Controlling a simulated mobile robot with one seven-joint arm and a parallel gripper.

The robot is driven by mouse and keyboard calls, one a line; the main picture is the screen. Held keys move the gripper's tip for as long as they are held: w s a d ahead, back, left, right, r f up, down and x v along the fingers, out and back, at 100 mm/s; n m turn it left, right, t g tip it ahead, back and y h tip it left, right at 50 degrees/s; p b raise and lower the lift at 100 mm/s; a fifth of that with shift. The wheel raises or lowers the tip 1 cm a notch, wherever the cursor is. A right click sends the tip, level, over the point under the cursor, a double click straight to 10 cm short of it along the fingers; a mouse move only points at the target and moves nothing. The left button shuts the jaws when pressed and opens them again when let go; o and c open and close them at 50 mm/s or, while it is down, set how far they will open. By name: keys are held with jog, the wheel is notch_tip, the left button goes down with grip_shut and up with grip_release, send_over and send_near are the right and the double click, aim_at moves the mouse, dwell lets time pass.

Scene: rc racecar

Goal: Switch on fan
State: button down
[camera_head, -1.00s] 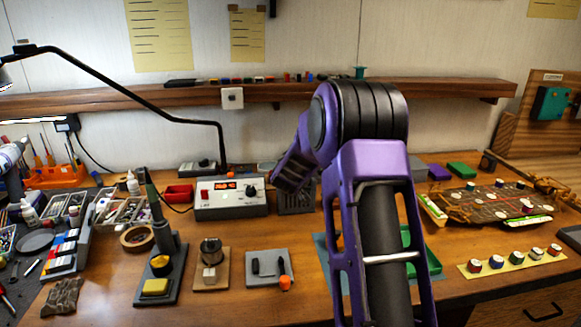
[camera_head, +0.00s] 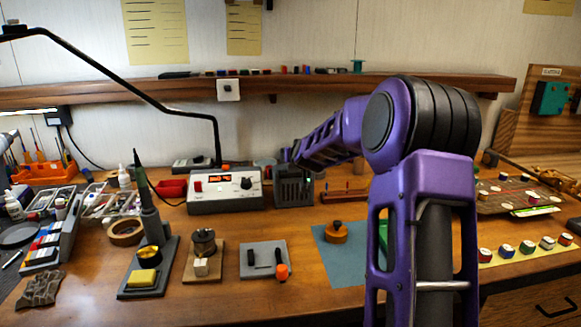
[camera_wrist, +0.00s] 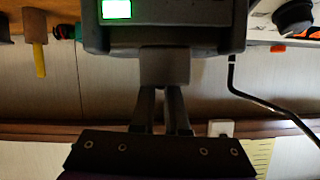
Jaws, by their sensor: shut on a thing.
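The fan (camera_head: 293,191) is a dark grey box with a slotted front, standing on the bench right of the white control unit. A small green light shows at its upper right. In the wrist view the fan's dark body (camera_wrist: 195,38) fills the top, with a bright green lit patch (camera_wrist: 116,9). My gripper (camera_wrist: 163,88) is shut on a small grey-brown block (camera_wrist: 165,66) at the fan's edge, apparently its switch or knob. In the head view my arm reaches from the right to the fan's top; the fingertips are too small to make out there.
The white control unit (camera_head: 225,192) with a red display stands just left of the fan. A soldering iron stand (camera_head: 150,258), a grey pad (camera_head: 262,272) and a blue mat (camera_head: 338,268) lie in front. A shelf (camera_head: 300,83) runs behind. A black lamp arm arches at left.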

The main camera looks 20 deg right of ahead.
jog(key=shift+s+d+f+m+t+y, duration=0.1)
jog(key=shift+d+m+t+y, duration=0.35)
jog(key=shift+m+y, duration=0.6)
jog(key=shift+d+m, duration=0.1)
jog(key=shift+m, duration=0.15)
jog(key=c, duration=1.2)
grip_release()
jog(key=p+v, duration=0.3)
jog(key=v, duration=1.4)
jog(key=shift+r+p, duration=0.3)
jog(key=shift+p, duration=0.1)
